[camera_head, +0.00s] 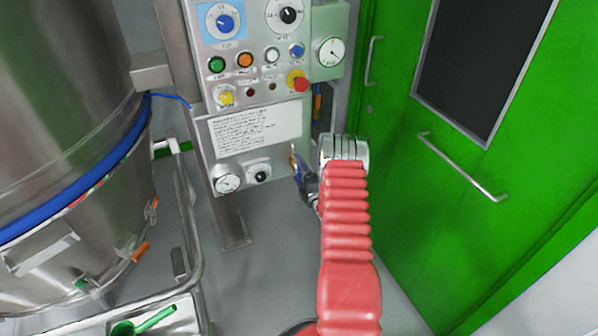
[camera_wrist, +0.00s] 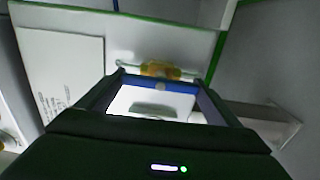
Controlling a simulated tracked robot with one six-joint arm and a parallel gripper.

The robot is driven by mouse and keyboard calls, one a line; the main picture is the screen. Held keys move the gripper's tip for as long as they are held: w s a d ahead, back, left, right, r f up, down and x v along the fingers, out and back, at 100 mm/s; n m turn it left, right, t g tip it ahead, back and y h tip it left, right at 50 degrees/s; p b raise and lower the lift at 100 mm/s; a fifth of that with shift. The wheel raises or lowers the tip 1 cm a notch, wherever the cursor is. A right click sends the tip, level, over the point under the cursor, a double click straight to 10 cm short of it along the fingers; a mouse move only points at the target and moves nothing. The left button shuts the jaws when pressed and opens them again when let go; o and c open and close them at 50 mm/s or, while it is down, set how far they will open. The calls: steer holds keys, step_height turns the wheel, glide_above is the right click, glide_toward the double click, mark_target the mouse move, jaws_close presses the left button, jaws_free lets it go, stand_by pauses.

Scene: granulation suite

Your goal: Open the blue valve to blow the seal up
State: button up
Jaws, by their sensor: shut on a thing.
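The blue valve shows in the wrist view as a blue handle (camera_wrist: 157,85) across the space between my fingertips, with a brass-coloured body (camera_wrist: 160,69) just beyond it. My gripper (camera_wrist: 159,80) is shut on the blue handle. In the head view my gripper (camera_head: 301,178) is at the lower right edge of the control panel (camera_head: 255,177), beside a small brass-coloured part (camera_head: 293,161). My red sleeved arm hides part of the area to the right. The exact angle of the handle is hard to tell. The seal is the blue band (camera_head: 85,175) around the steel vessel, if that is it.
The panel carries gauges, coloured buttons and a red stop button (camera_head: 298,83). A large steel vessel (camera_head: 60,100) stands at left, with a tubular rail (camera_head: 188,220) near it. A green door (camera_head: 400,150) with a long handle (camera_head: 462,168) is at right. Grey floor shows below the panel.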

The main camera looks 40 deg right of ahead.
steer(key=shift+a+f, duration=0.2)
steer(key=shift+f, duration=0.05)
steer(key=o, duration=0.7)
steer(key=shift+o, duration=1.1)
steer(key=shift+d+r, duration=0.1)
steer(key=v, duration=1.3)
steer(key=shift+s, duration=0.35)
